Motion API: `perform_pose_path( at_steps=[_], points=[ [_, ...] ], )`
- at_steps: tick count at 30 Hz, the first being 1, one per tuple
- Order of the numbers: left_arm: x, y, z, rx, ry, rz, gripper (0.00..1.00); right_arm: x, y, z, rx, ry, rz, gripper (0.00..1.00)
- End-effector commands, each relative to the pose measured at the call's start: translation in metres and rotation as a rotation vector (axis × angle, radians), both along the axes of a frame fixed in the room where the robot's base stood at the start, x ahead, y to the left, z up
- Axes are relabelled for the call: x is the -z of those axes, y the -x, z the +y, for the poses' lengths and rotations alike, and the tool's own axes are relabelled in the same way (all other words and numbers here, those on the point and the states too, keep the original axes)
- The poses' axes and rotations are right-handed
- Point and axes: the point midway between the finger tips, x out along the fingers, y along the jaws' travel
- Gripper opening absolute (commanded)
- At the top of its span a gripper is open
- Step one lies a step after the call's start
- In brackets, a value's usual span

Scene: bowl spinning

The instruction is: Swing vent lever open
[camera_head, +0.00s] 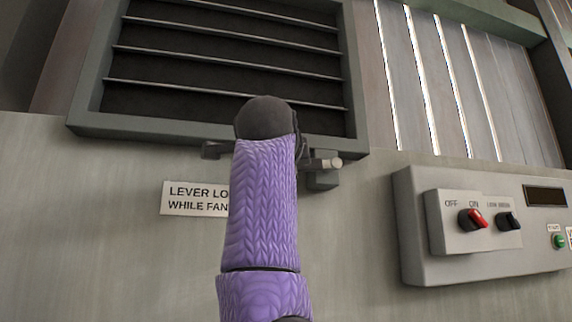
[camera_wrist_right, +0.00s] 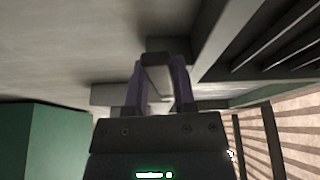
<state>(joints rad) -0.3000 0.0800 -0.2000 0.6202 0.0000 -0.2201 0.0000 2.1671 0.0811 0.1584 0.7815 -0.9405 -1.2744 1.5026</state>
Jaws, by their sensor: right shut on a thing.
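The vent (camera_head: 88,125) is a dark grey frame with several thin slats and dark gaps between them, at the top of the head view. The lever (camera_head: 333,163) shows only as a short pale rod end by a grey block (camera_head: 322,181) below the frame. My purple-sleeved arm hides the rest. In the right wrist view, my right gripper (camera_wrist_right: 159,88) is shut, its two fingers either side of a pale bar of the lever (camera_wrist_right: 158,76). My left gripper is in neither view.
A label (camera_head: 180,198) reading "LEVER LO… WHILE FAN…" is partly behind my arm. A control box (camera_head: 420,270) with a red knob (camera_head: 478,217) and a black knob (camera_head: 510,221) juts from the wall at right. A green surface (camera_wrist_right: 40,145) shows in the wrist view.

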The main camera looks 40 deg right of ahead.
Motion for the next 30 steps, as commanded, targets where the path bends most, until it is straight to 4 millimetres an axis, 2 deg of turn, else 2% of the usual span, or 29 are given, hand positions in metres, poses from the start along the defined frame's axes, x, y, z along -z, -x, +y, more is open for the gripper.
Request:
perform_pose_path(
  at_steps=[5, 15, 28, 29, 30],
  points=[
    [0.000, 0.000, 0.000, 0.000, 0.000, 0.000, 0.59, 0.000, 0.000, 0.000, -0.001, -0.004, 0.000, 0.00],
    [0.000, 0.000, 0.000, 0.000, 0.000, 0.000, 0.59, -0.013, 0.000, 0.001, -0.003, -0.091, -0.051, 0.00],
    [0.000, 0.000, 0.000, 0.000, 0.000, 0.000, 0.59, -0.014, 0.001, 0.000, -0.001, -0.117, -0.071, 0.00],
    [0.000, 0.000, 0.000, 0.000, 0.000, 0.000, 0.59, -0.014, 0.001, 0.000, -0.001, -0.117, -0.071, 0.39],
    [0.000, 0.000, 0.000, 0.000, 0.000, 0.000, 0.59, -0.014, 0.001, 0.000, -0.001, -0.117, -0.071, 0.47]
  ],
)
